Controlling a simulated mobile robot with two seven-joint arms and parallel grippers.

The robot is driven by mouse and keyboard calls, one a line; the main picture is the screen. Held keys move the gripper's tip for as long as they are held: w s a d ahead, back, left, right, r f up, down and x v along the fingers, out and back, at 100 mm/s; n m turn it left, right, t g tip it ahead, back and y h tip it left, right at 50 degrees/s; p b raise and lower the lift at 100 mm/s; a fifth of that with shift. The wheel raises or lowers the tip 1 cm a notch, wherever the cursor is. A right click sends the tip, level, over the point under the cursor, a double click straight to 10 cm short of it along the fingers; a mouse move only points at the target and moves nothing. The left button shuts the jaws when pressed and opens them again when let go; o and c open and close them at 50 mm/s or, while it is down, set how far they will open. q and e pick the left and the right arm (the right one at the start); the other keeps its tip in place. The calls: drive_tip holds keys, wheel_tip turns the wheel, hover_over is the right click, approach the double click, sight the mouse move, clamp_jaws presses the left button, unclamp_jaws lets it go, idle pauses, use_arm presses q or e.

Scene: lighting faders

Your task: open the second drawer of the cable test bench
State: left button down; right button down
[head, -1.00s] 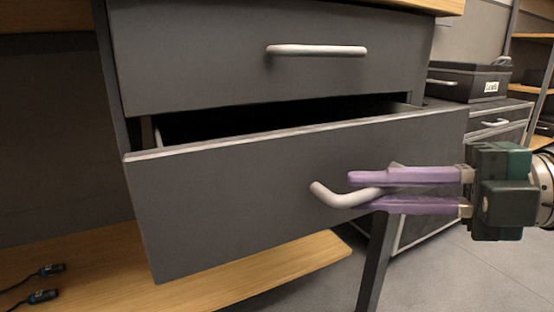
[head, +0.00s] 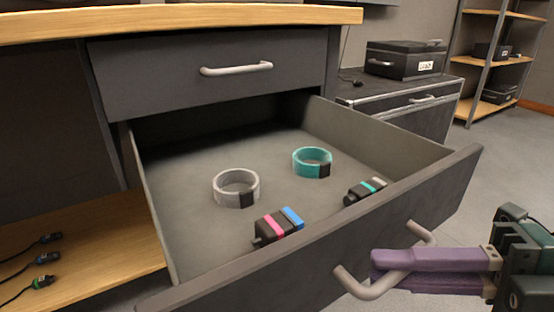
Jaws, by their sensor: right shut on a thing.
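The second drawer (head: 345,238) of the cable test bench (head: 180,16) is pulled well out, and its inside shows. The first drawer (head: 150,77) above it is closed, with a pale bar handle (head: 236,69). My right gripper (head: 385,268), with purple fingers, comes in from the right and is shut on the second drawer's handle (head: 355,285), a pale bar on the front panel. Part of the handle is hidden behind the fingers. My left gripper is not in view.
Inside the drawer lie a grey ring (head: 222,188), a teal ring (head: 302,168), a black piece with pink and blue bands (head: 268,229) and another with a teal band (head: 358,193). A cabinet with a black labelled case (head: 395,65) stands behind right. Cables lie on the low wooden shelf (head: 95,240).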

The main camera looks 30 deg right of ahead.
drive_tip(key=shift+s, duration=0.7)
drive_tip(key=c, duration=0.9)
unclamp_jaws()
drive_tip(key=shift+d, duration=0.1)
drive_tip(key=p+v, duration=0.2)
drive_tip(key=v, duration=0.8)
